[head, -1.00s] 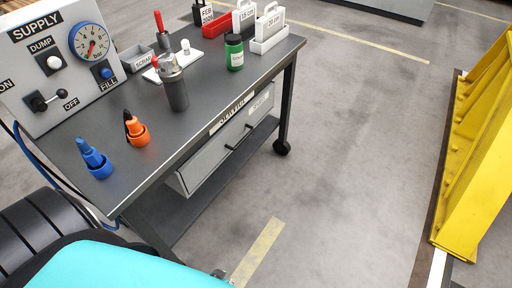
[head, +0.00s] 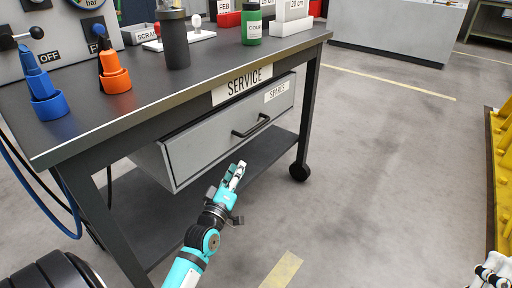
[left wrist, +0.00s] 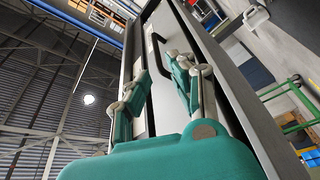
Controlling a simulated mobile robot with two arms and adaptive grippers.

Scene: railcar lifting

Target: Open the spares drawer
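The spares drawer (head: 215,140) is a grey box front under the service trolley's dark top, with a "SPARES" label (head: 278,92) and a dark bar handle (head: 251,126). It looks shut; no inside shows. My left gripper (head: 238,170) is just in front of and below the handle in the head view. In the left wrist view, its two fingers (left wrist: 158,58) are spread apart, with the handle (left wrist: 152,75) seen between and beyond them, not gripped. Part of my right gripper (head: 490,272) shows at the bottom right corner; its opening is unclear.
A lower shelf (head: 150,205) lies beneath the drawer. A yellow frame (head: 501,170) stands far right; floor between is clear.

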